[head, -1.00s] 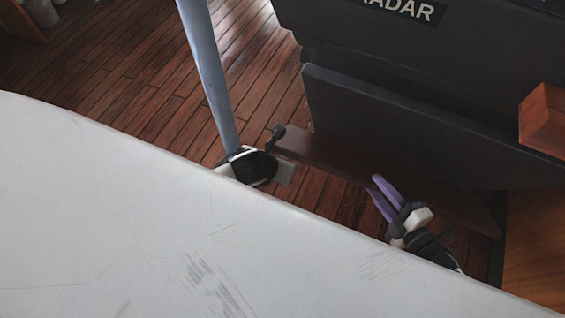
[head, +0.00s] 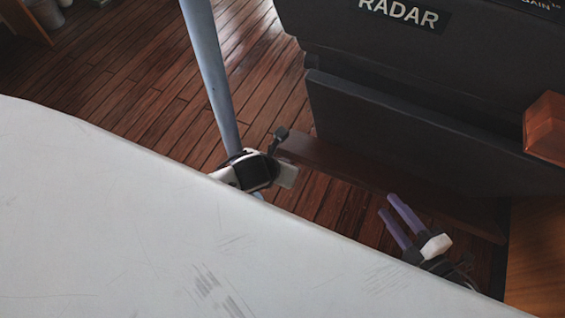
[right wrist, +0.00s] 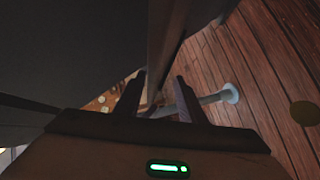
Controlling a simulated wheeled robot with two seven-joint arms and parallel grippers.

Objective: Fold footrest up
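My right gripper (head: 387,204) has purple fingers spread apart with nothing held. Its tips are near the footrest's lower edge in the head view; contact cannot be told. In the right wrist view the fingers (right wrist: 158,85) are also apart, with a dark board edge (right wrist: 172,40) beyond them. A black-and-white part (head: 255,172), seemingly my left gripper, is near the knob; its fingers are hidden.
The dark radar console (head: 400,125) stands above the footrest. A grey-blue pole (head: 211,75) rises from the plank floor (head: 130,85). A reddish-brown wooden block (head: 546,128) is at the right. A large pale scratched surface (head: 100,220) fills the lower left and hides parts of the arms.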

